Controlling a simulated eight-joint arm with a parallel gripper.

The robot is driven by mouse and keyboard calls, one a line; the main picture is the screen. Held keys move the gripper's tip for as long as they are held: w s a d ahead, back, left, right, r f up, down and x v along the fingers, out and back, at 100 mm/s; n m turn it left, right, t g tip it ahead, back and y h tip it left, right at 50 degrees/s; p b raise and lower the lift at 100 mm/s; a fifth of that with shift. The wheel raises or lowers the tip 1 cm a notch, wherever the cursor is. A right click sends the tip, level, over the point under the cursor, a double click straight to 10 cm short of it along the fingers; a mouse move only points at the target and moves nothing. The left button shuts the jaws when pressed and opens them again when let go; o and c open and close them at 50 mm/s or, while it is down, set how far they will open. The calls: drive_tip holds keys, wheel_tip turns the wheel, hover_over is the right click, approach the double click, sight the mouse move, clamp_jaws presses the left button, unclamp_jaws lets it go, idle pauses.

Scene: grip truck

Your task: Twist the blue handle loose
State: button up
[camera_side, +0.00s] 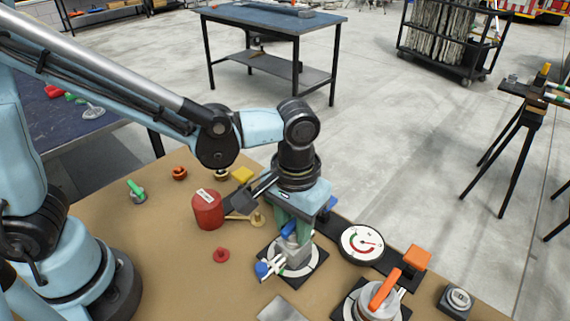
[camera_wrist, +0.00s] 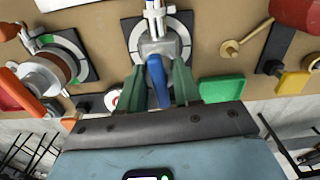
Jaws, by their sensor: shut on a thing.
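The blue handle (camera_wrist: 155,72) sits on a grey valve body (camera_wrist: 160,46), mounted on a round white-and-grey dial plate (camera_wrist: 136,42). In the side view the handle (camera_side: 289,230) shows between the fingers, above the valve body (camera_side: 292,250). My gripper (camera_side: 292,226) points down over the valve, with its green fingers on either side of the handle. In the wrist view my gripper (camera_wrist: 158,84) is shut on the handle, which stands about upright in the picture. The fingertips hide part of the handle's sides.
A round gauge (camera_side: 361,243) and an orange-handled valve (camera_side: 380,293) stand to the right. A red can (camera_side: 208,209) stands to the left. A small red knob (camera_side: 221,254) lies on the brown board (camera_side: 180,280), which has bare room at the front left.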

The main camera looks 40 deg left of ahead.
sight(294, 221)
drive_tip(key=n, duration=1)
drive_tip(key=shift+n, duration=0.4)
drive_tip(key=n, duration=0.6)
drive_tip(key=shift+n, duration=2.7)
drive_tip(key=o, duration=0.7)
drive_tip(key=shift+r, duration=3.75)
